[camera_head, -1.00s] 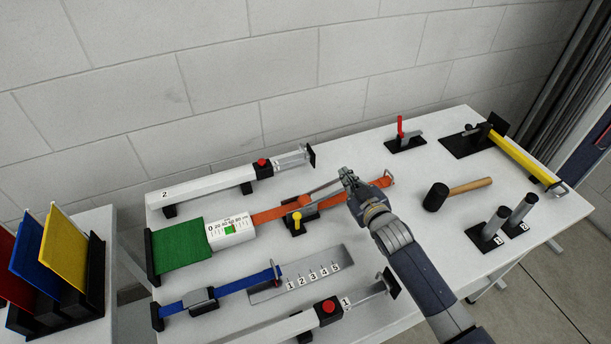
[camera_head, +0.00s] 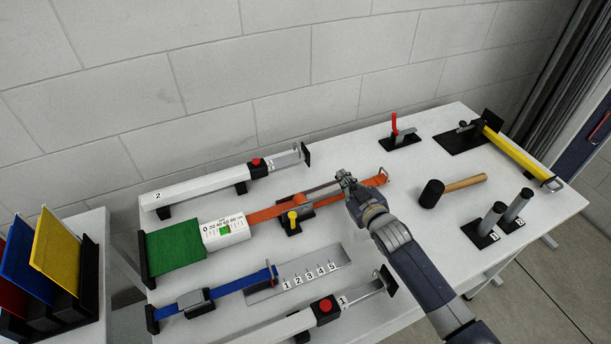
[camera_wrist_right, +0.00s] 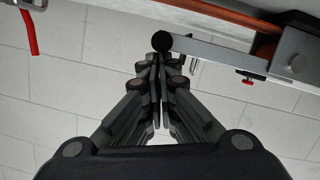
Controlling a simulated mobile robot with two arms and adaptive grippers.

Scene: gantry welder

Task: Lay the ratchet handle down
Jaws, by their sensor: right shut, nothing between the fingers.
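The ratchet handle (camera_head: 322,191) is a grey bar that runs from the ratchet (camera_head: 294,214) on the orange strap (camera_head: 265,214) towards my right gripper (camera_head: 346,179). It lies low, roughly along the strap; I cannot tell whether it is fully flat. In the right wrist view the handle (camera_wrist_right: 215,52) ends in a round black tip (camera_wrist_right: 162,43) at the ends of my right fingers (camera_wrist_right: 158,62). These fingers are shut with nothing between them and are touching or very near the tip. My left gripper is not in view.
A yellow knob (camera_head: 293,217) stands beside the ratchet. A blue strap (camera_head: 240,287) and white cylinder units (camera_head: 200,188) flank the orange strap. The table's right middle (camera_head: 470,155) is partly clear.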

